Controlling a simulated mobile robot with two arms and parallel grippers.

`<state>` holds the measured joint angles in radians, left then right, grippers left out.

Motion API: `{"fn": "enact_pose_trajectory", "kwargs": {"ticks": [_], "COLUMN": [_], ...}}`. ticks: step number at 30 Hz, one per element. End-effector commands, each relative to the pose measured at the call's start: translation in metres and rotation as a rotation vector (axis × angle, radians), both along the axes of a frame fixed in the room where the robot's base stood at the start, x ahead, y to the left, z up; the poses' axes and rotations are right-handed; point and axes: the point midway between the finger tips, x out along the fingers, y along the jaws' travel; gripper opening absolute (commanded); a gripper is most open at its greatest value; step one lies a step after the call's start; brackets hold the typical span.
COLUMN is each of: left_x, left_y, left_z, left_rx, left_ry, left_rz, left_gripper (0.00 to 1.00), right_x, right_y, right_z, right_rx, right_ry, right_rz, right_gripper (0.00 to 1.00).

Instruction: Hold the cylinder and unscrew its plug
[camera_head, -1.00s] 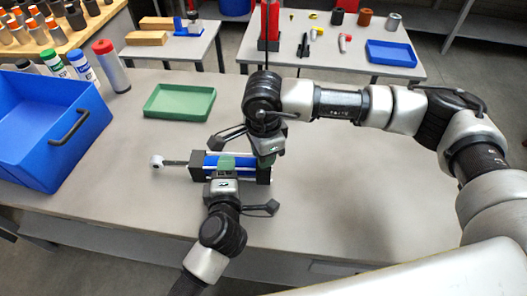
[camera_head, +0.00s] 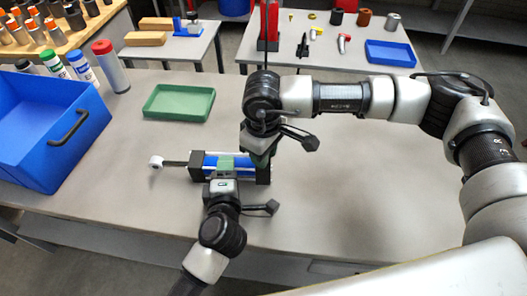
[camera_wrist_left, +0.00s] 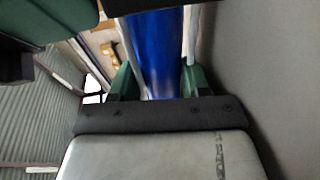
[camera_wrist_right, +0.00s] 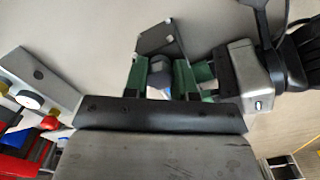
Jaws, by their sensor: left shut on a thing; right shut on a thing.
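The cylinder (camera_head: 210,160) lies flat on the table, a blue barrel with black end blocks and a rod with an eye at its left end. My left gripper (camera_head: 226,164) has its green fingers shut around the barrel; the blue barrel (camera_wrist_left: 155,50) fills the gap between them in the left wrist view. My right gripper (camera_head: 260,158) points down at the black right end block. In the right wrist view, its green fingers (camera_wrist_right: 160,80) are shut on a small dark grey plug (camera_wrist_right: 160,66) at the end block. The plug is hidden in the head view.
A green tray (camera_head: 152,104) lies behind the cylinder. A blue bin (camera_head: 60,150) stands at the left, with several bottles behind it. The table is bare to the right of the cylinder. Another table (camera_head: 347,65) behind holds a blue tray (camera_head: 390,52) and small parts.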

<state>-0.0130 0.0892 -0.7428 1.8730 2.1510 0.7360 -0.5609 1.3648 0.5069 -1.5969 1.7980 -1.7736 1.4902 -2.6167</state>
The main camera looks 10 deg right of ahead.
Motion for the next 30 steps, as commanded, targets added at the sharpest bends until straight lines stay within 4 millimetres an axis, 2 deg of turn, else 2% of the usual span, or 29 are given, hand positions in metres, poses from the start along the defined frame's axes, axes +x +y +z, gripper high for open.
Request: {"fn": "enact_pose_trajectory", "kwargs": {"ticks": [2, 21, 30], "left_x": [-0.0018, -0.0018, -0.0016], "left_y": [-0.0003, -0.0005, -0.0003], "left_z": [-0.0030, -0.0029, -0.0030], "left_rx": [0.003, 0.004, 0.003], "left_ry": [0.007, 0.007, 0.007], "left_rz": [-0.002, -0.002, -0.002], "left_gripper": [0.00, 0.00, 0.00], "right_x": [0.0030, 0.0028, 0.0028], "right_y": [-0.0015, -0.0014, -0.0009], "right_z": [0.0010, 0.0013, 0.0101], "right_rx": [-0.002, -0.001, -0.001], "right_ry": [-0.008, -0.007, -0.008], "right_rz": [0.069, 0.067, 0.068], "right_gripper": [0.00, 0.00, 0.00]}}
